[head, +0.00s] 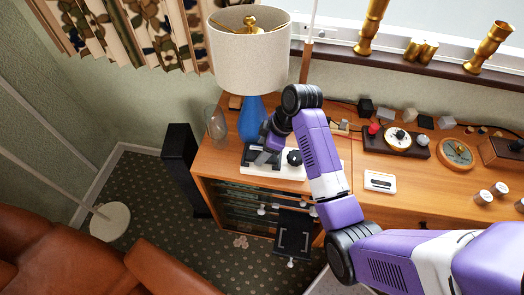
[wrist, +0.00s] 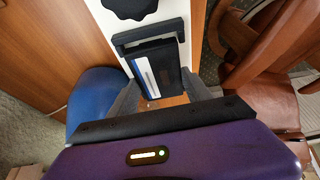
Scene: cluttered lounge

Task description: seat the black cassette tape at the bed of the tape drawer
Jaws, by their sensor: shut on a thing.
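The black cassette tape (wrist: 170,62) has a white and blue label and is between my gripper's fingers (wrist: 160,82). My gripper (head: 262,150) is shut on it. In the wrist view, the tape is right by a black bracket-like frame (wrist: 140,38), apparently the tape drawer, on a white base (wrist: 112,42). The tape's far edge meets or overlaps the frame; I cannot tell how deep it sits. In the head view the white base (head: 262,171) stands on the wooden cabinet near its front edge; my gripper hides the tape there.
A black knob (head: 294,157) is right of my gripper. A blue lamp (head: 251,120) stands close behind and a clear glass (head: 215,124) to the left. A white cassette (head: 380,181) lies to the right. A black tray-like part (head: 293,237) juts out below the cabinet top (head: 345,200).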

